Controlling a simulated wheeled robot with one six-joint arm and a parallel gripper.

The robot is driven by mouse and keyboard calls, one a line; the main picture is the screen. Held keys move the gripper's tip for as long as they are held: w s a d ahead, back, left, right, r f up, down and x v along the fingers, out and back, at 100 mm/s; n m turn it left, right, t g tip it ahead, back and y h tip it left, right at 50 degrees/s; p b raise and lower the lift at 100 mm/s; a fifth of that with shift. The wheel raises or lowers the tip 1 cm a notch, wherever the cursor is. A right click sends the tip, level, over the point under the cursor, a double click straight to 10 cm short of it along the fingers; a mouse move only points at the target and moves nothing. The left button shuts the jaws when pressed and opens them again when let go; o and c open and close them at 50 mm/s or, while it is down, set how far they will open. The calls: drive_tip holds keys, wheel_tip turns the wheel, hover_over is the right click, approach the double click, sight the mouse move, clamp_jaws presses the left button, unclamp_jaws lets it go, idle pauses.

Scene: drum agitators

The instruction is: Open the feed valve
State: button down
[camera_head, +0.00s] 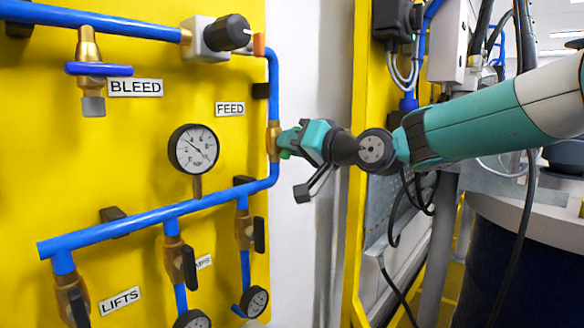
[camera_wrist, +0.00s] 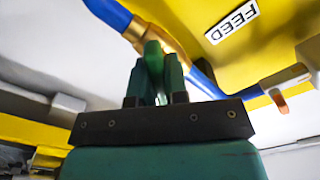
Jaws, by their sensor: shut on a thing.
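The feed valve has a brass body (camera_head: 273,140) on the vertical blue pipe at the panel's right edge, right of and below the FEED label (camera_head: 230,108). My gripper (camera_head: 291,142) reaches in from the right and is shut at this valve. In the wrist view the brass body (camera_wrist: 140,34) lies just beyond my gripper (camera_wrist: 158,80). A green handle (camera_wrist: 153,56) sits between the two dark green fingers, which hide part of it. How far the handle is turned is hard to tell.
A pressure gauge (camera_head: 194,149) stands left of the valve. The bleed valve (camera_head: 89,68) is at upper left. Several black-handled valves, one a brass valve (camera_head: 73,300) near LIFTS, hang below the lower blue pipe (camera_head: 150,218). A dark drum (camera_head: 510,260) is at right.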

drive_tip(key=n+b, duration=0.4)
drive_tip(key=b, duration=0.1)
drive_tip(key=shift+f, duration=0.35)
drive_tip(key=shift+r+n+b, duration=0.2)
drive_tip(key=shift+n+b, duration=1.35)
drive_tip(key=shift+n, duration=0.05)
drive_tip(key=shift+r, duration=0.1)
drive_tip(key=c, duration=1.1)
unclamp_jaws()
drive_tip(key=shift+c, duration=0.2)
drive_tip(key=b+v, duration=0.4)
drive_tip(key=v, duration=1.3)
drive_tip(key=shift+s+d, duration=0.2)
drive_tip(key=shift+s, duration=0.05)
